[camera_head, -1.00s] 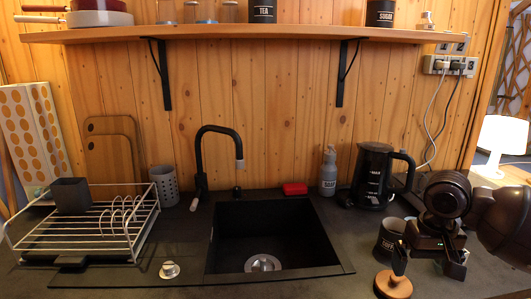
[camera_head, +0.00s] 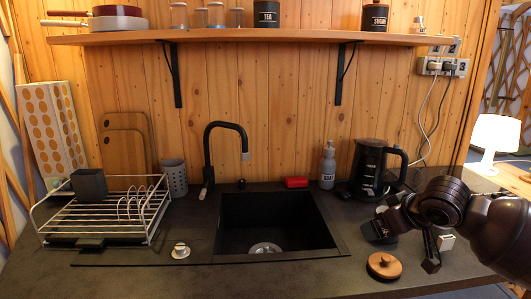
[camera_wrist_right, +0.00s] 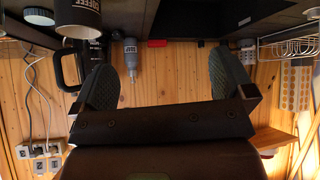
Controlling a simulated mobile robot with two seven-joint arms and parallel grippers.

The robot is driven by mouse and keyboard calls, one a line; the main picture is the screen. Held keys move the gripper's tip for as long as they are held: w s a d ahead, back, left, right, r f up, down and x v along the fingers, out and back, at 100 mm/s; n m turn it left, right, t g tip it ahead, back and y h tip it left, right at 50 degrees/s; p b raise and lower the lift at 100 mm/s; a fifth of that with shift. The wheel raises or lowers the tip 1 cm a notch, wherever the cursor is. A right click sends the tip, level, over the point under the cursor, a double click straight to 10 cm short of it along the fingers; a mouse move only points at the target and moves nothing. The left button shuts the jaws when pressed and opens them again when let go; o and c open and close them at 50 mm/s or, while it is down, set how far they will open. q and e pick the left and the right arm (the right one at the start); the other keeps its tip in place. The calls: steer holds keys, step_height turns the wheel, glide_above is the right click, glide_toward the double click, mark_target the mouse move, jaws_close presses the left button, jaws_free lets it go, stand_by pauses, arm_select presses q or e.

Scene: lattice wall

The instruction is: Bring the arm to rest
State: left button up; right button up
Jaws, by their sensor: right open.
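My right gripper (camera_head: 405,246) comes in from the right over the counter, its dark fingers spread apart. It is behind and to the right of a round wooden lid (camera_head: 384,265) with a knob, and apart from it. In the right wrist view the open gripper (camera_wrist_right: 168,78) has nothing between its two fingers. A dark mug marked COFFEE (camera_wrist_right: 80,15) shows upper left there, apart from the fingers; in the head view the gripper largely hides that spot. My left gripper is not in view.
A white lamp (camera_head: 495,134) is at right, a dish rack (camera_head: 62,238) at left. A shelf (camera_head: 250,37) runs above.

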steer(key=s+a+f+n+t+y, duration=0.1)
steer(key=s+a+f+t, duration=0.15)
steer(key=f, duration=0.35)
steer(key=s+a+f+n+t+y, duration=0.2)
steer(key=f+t, duration=0.2)
steer(key=f, duration=0.2)
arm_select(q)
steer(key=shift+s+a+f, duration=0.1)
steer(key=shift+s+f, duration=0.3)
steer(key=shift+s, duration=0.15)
arm_select(e)
steer(key=s+d+f+m+g+h, duration=0.1)
steer(key=s+d+f+m+h, duration=0.1)
steer(key=s+f, duration=0.9)
steer(key=s+d+f+m+g+h, duration=0.2)
steer(key=s+d+f+m+h, duration=0.1)
steer(key=s+f, duration=0.8)
steer(key=s+m+h, duration=0.1)
steer(key=s+m, duration=0.1)
steer(key=s, duration=0.2)
steer(key=shift+s, duration=0.4)
steer(key=shift+g, duration=0.25)
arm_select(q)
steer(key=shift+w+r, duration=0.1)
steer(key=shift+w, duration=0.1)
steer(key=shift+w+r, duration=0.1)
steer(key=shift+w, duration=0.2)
